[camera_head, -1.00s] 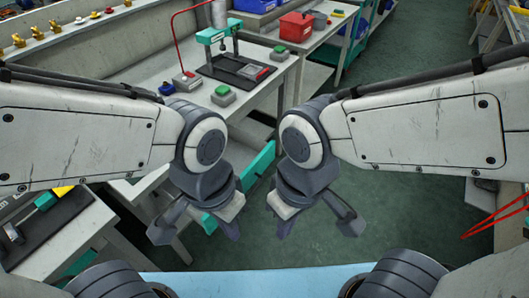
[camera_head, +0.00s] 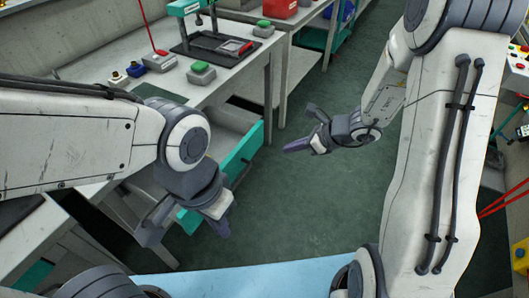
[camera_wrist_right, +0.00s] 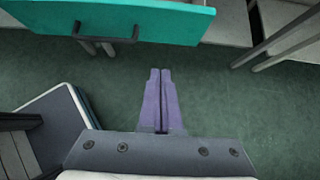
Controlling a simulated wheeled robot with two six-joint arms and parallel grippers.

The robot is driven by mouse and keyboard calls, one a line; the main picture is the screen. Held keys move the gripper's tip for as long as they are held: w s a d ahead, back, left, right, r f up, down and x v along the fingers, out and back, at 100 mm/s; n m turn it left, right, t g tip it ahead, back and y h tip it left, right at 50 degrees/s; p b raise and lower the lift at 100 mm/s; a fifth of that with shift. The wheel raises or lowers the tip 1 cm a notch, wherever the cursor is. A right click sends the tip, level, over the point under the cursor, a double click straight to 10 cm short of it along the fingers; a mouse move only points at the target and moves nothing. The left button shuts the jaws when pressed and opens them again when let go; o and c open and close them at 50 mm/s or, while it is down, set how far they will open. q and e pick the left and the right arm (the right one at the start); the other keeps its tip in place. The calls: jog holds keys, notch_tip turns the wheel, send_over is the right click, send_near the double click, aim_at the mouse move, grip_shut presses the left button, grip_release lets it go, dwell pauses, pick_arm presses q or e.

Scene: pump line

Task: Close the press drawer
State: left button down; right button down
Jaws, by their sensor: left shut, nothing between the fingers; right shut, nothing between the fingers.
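The press drawer stands pulled out from under the workbench, its teal front (camera_head: 238,160) facing right and its grey inside (camera_head: 232,118) partly visible. In the right wrist view the teal front (camera_wrist_right: 165,22) crosses the top, with a dark bar handle (camera_wrist_right: 103,39). My right gripper (camera_head: 288,147) is shut and empty, to the right of the drawer front, its fingers pointing left towards it. In the right wrist view its purple fingertips (camera_wrist_right: 160,72) appear below the front, apart from the handle. My left gripper (camera_head: 218,226) is shut and empty; its arm hides the drawer's near part.
The workbench (camera_head: 222,85) carries a press base (camera_head: 212,46), a green-button box (camera_head: 201,73) and small parts. A red bin (camera_head: 280,8) stands farther back. The green floor (camera_head: 300,210) right of the drawer is clear. A control panel (camera_head: 518,60) stands at the far right.

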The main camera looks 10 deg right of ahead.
jog(key=b, duration=0.2)
send_near(251, 152)
notch_tip(251, 152, down, 4)
jog(key=a, duration=0.1)
jog(key=w+a+p, duration=0.1)
jog(key=shift+w+a+r, duration=0.1)
jog(key=shift+w+a, duration=0.5)
jog(key=shift+a, duration=0.1)
